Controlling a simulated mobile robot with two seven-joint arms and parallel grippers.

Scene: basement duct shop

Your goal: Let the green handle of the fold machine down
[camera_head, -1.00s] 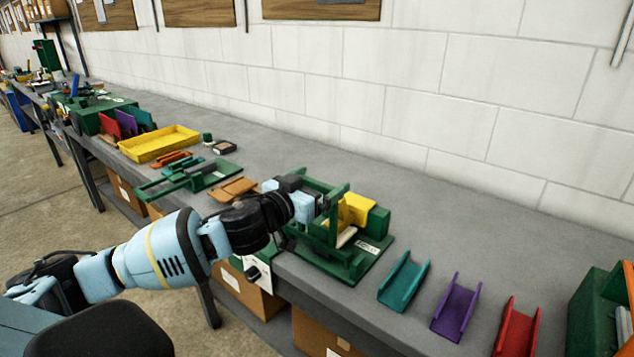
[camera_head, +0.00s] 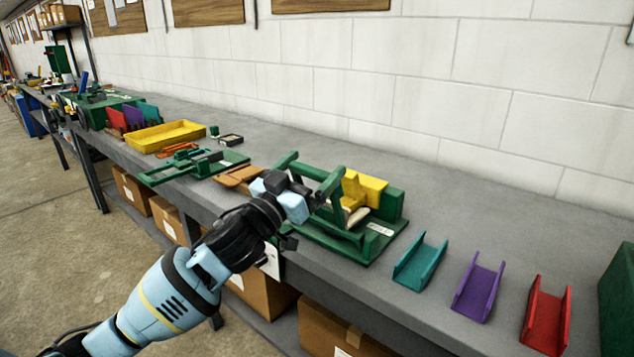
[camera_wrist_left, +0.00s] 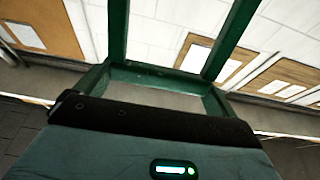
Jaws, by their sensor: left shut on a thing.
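The fold machine (camera_head: 385,228) is a green device on the bench, with a yellow block (camera_head: 366,188) at its back. Its green handle (camera_head: 328,188) is a raised, tilted frame at the machine's front left. My left gripper (camera_head: 300,188) is shut on the handle, and its fingers partly hide the gripped part. In the left wrist view, two green bars and a crossbar (camera_wrist_left: 150,74) of the handle stand just past the dark gripper edge. My right gripper is out of view.
Teal (camera_head: 420,262), purple (camera_head: 478,287) and red (camera_head: 546,315) channels lie right of the machine. A flat green tool (camera_head: 190,168), a brown piece (camera_head: 236,177) and a yellow tray (camera_head: 165,136) lie left. Cardboard boxes (camera_head: 255,296) stand below. A block wall stands behind.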

